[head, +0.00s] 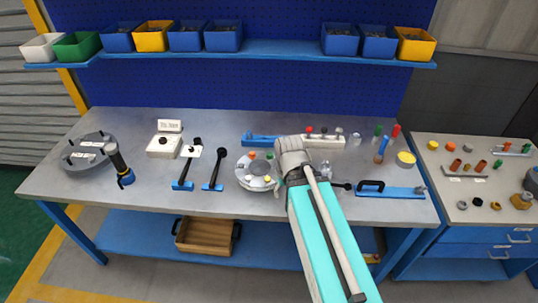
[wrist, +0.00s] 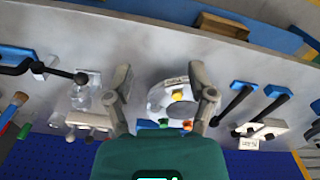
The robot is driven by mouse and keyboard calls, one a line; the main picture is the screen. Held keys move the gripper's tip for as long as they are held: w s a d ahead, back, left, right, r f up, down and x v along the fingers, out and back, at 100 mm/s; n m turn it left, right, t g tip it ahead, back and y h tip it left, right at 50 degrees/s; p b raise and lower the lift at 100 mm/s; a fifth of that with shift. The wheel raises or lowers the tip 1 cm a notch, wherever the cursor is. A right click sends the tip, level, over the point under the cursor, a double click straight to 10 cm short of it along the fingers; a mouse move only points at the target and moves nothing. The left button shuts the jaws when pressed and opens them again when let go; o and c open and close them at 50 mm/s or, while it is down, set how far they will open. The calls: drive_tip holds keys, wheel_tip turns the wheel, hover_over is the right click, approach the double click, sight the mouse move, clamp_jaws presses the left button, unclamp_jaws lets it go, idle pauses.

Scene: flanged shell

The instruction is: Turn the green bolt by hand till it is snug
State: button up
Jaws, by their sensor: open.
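The pale round flanged shell (head: 243,177) lies on the bench, with small coloured bolt heads around its rim. A small green bolt head (head: 270,157) seems to show at its back right, close to my arm; how far it is threaded in cannot be told. In the wrist view the shell (wrist: 157,94) lies between my gripper's (wrist: 161,75) two spread fingers, nearer the right one. The gripper is open with nothing between its fingertips.
A blue fixture (head: 260,139) and a white rack with coloured knobs (head: 323,140) stand behind. A blue bar with a black handle (head: 400,192) lies to the right. Bare bench lies in front of the shell.

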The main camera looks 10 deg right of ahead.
sight(269, 153)
drive_tip(key=w+r+n+p, duration=0.2)
drive_tip(key=w+n, duration=0.3)
drive_tip(key=w, duration=0.9)
drive_tip(key=w+r+n+p, duration=0.2)
drive_tip(key=w+n, duration=0.4)
drive_tip(key=w, duration=0.8)
drive_tip(key=shift+w+d+r+p, duration=0.15)
drive_tip(key=shift+w+r+p, duration=0.2)
drive_tip(key=shift+f, duration=0.15)
wheel_tip(269, 153, down, 14)
drive_tip(key=b, duration=1.3)
drive_tip(key=shift+r+b, duration=0.25)
drive_tip(key=shift+b, duration=0.15)
clamp_jaws()
